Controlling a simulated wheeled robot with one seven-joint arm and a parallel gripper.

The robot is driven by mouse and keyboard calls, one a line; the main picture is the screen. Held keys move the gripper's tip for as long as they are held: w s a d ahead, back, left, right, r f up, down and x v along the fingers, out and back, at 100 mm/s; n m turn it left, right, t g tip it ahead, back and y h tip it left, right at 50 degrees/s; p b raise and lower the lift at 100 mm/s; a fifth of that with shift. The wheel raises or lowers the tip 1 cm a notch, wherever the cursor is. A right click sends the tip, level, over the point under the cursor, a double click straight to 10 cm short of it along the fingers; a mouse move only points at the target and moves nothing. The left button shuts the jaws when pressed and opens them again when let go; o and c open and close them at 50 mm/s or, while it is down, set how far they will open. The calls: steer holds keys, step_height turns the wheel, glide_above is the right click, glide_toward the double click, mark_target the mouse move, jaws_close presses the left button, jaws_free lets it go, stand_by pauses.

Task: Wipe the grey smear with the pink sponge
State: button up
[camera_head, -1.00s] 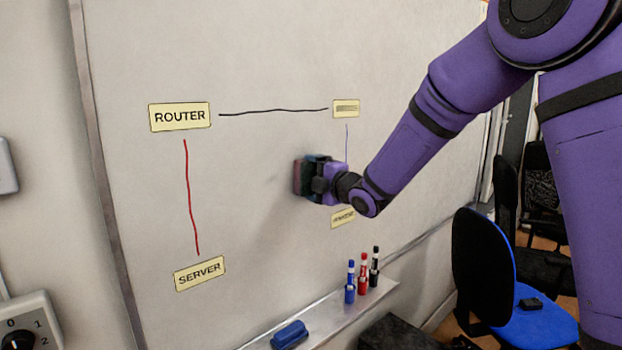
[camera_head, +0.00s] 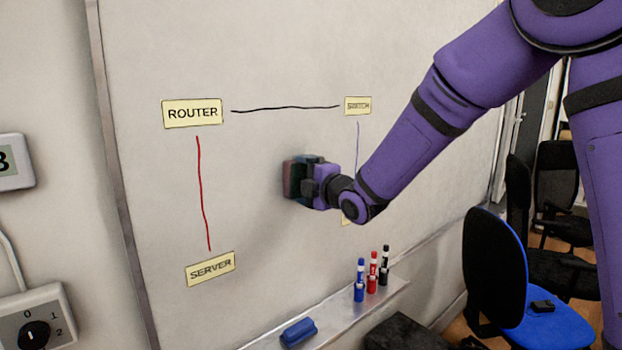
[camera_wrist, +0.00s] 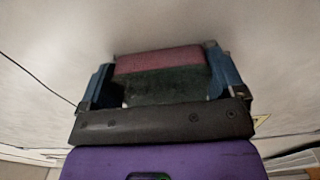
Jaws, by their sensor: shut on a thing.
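My gripper (camera_head: 302,180) is shut on the pink sponge (camera_head: 288,178), in front of the middle of the whiteboard (camera_head: 270,60). In the wrist view the sponge (camera_wrist: 160,60) has a dull pink layer facing the board and a dark green layer behind it. The blue fingers of my gripper (camera_wrist: 160,82) clasp its two ends. The pink face is at or very near the board; I cannot tell if it presses on it. I cannot make out a distinct grey smear; only a soft dark shade shows on the board below and left of the sponge.
Yellow ROUTER (camera_head: 192,113) and SERVER (camera_head: 210,268) labels, a red line (camera_head: 203,190) and a black line (camera_head: 285,108) mark the board. The tray (camera_head: 335,322) below bears a blue eraser (camera_head: 299,332) and several markers (camera_head: 371,272). A blue chair (camera_head: 500,265) stands right.

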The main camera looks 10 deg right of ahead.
mark_target(279, 180)
steer(key=shift+s+a, duration=0.5)
steer(key=shift+a, duration=0.25)
steer(key=shift+s+a, duration=0.45)
steer(key=shift+a, duration=0.3)
steer(key=shift+s+a, duration=0.5)
steer(key=shift+a, duration=0.25)
steer(key=shift+s, duration=0.15)
steer(key=shift+v, duration=2.9)
steer(key=shift+d, duration=0.1)
steer(key=v, duration=0.2)
steer(key=shift+s+d, duration=0.3)
steer(key=shift+f, duration=0.1)
